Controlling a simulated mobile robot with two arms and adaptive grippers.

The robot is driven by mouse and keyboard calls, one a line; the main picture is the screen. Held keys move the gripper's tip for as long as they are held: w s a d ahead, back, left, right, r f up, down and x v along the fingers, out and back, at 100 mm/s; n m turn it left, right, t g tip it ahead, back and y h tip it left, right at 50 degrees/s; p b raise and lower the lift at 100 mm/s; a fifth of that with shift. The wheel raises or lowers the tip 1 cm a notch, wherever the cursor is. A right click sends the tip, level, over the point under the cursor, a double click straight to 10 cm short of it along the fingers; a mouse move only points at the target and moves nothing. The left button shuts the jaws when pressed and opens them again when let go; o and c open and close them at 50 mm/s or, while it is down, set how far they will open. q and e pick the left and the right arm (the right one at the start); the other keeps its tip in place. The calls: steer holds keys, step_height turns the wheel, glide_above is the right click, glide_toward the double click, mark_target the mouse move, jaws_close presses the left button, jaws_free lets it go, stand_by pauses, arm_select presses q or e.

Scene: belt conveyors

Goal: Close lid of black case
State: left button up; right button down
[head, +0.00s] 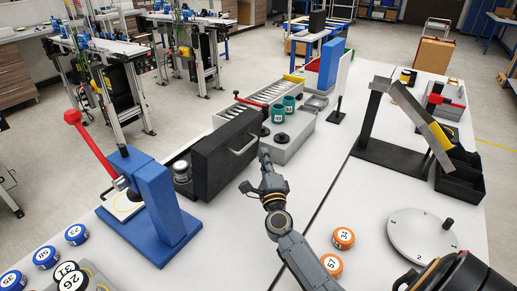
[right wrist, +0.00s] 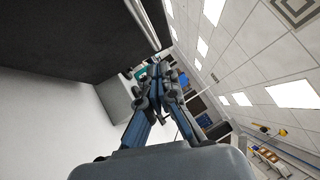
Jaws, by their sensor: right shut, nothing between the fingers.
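The black case (head: 222,160) stands on the white table left of centre in the head view. A large dark upright panel with a pale bar handle (head: 244,144) faces me; I cannot tell how the lid sits on it. My right gripper (head: 263,153) is just right of the panel, close to the handle and seemingly apart from it. Its fingers (right wrist: 160,75) are together and empty in the right wrist view, where the dark panel (right wrist: 60,40) fills the upper left. My left gripper is not in view.
A blue press with a red lever (head: 150,195) stands left of the case. A grey block with teal cups (head: 279,114) stands behind my gripper. Orange numbered pucks (head: 343,238) and a round metal plate (head: 421,232) lie to the right.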

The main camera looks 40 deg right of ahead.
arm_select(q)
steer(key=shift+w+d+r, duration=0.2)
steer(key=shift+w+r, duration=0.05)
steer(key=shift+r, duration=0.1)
arm_select(e)
steer(key=shift+w+a+r, duration=0.2)
steer(key=shift+w+a, duration=0.05)
steer(key=shift+w, duration=0.25)
steer(key=shift+w+a+r, duration=0.15)
steer(key=shift+w+a, duration=0.05)
steer(key=shift+w, duration=0.3)
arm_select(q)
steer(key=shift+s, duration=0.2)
arm_select(e)
steer(key=shift+r, duration=0.1)
